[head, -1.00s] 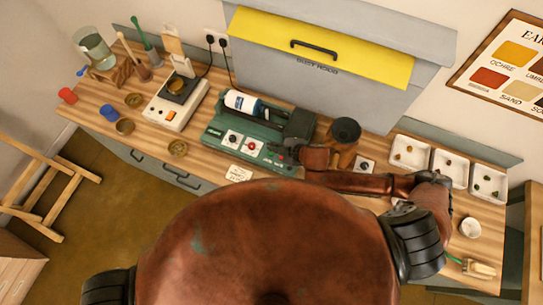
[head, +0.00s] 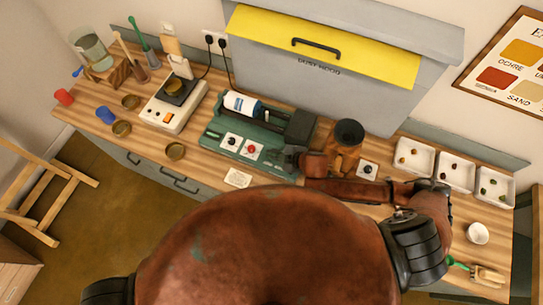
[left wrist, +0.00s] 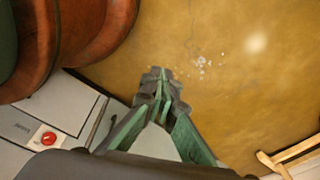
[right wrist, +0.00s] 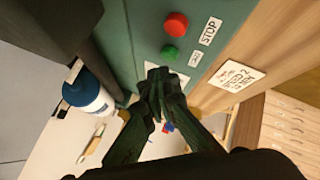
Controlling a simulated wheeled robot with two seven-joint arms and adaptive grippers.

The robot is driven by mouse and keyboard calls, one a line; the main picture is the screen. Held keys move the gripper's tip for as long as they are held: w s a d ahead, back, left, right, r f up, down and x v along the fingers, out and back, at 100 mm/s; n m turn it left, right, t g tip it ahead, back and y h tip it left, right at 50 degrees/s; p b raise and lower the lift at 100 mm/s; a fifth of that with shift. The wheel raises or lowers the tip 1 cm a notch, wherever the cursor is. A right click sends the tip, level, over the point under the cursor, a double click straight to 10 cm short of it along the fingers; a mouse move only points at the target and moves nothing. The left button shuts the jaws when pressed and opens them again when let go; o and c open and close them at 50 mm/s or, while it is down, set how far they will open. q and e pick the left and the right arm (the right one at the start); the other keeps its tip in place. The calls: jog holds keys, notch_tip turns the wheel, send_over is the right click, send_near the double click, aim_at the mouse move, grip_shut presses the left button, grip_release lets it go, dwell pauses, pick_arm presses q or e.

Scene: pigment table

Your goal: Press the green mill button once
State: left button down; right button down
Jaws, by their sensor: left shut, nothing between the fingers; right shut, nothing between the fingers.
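The green mill (head: 212,132) stands on the workbench with a white bottle (head: 241,103) lying on top. In the right wrist view its front shows a green button (right wrist: 169,52) below a red button (right wrist: 176,24) and a STOP label. My right gripper (right wrist: 158,74) is shut and empty, its fingertips close to the green button in that view. I cannot tell whether they touch it. My left gripper (left wrist: 158,76) is shut and empty over the floor.
A label card (head: 237,178) lies in front. White trays (head: 414,157) are farther right, a scale (head: 172,108) to the left.

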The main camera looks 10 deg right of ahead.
pick_arm(q)
jog(key=shift+s+f, duration=0.1)
jog(key=shift+s, duration=0.45)
pick_arm(e)
jog(key=shift+f, duration=0.15)
jog(key=shift+f, duration=0.3)
